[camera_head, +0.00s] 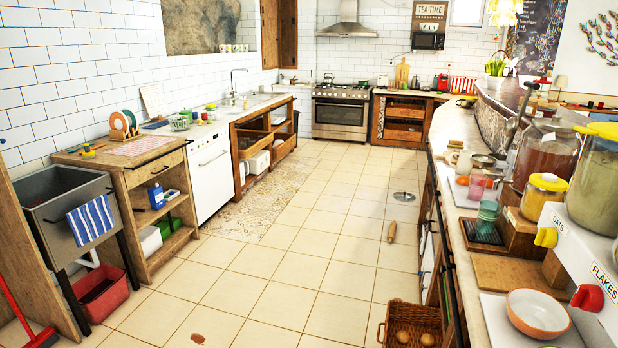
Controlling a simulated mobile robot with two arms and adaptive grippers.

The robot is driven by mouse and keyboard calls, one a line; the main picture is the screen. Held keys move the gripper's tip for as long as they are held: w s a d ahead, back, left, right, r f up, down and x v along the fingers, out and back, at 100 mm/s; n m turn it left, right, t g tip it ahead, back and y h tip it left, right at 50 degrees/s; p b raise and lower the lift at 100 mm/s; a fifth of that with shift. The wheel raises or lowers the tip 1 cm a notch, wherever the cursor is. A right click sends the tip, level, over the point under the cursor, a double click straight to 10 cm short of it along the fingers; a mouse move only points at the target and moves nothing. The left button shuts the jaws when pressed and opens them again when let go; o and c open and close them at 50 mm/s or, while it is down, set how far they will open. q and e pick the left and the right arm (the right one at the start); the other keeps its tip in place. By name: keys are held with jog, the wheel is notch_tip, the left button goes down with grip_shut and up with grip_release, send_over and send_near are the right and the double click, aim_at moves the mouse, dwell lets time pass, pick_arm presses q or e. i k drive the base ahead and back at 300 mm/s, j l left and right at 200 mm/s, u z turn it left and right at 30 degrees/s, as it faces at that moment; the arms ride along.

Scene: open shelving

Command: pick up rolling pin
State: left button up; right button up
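A small light-wood rolling pin (391,232) lies on the tiled floor, right of the middle of the view. It lies beside the right-hand counter run, with its length pointing away from me. Nothing covers it. Neither of my grippers shows in the head view.
Tiled floor (290,265) is clear across the middle aisle. A wicker basket (375,322) stands nearer on the right, by the counter. A round metal item (404,197) lies beyond the pin. A red bin (100,294) and grey sink unit (50,238) stand at left.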

aim_at(393, 226)
jog(key=i+j, duration=0.2)
jog(key=i, duration=0.2)
jog(key=i+j, duration=0.25)
jog(key=i, duration=0.2)
jog(key=i+j, duration=0.2)
jog(key=i, duration=0.2)
jog(key=i+j, duration=0.2)
jog(key=i, duration=0.2)
jog(key=i+l+z, duration=0.1)
jog(key=i+z, duration=0.25)
jog(key=i, duration=0.25)
jog(key=i+j+z, duration=0.1)
jog(key=i+z, duration=0.3)
jog(key=i, duration=0.2)
jog(key=i+j+z, duration=0.35)
jog(key=i, duration=0.25)
jog(key=i+l, duration=0.1)
jog(key=i, duration=0.2)
jog(key=i+l, duration=0.1)
jog(key=i, duration=0.2)
jog(key=i+j+z, duration=0.15)
jog(key=i, duration=0.3)
jog(key=i+j+z, duration=0.15)
jog(key=i+j, duration=0.25)
jog(key=i, duration=0.05)
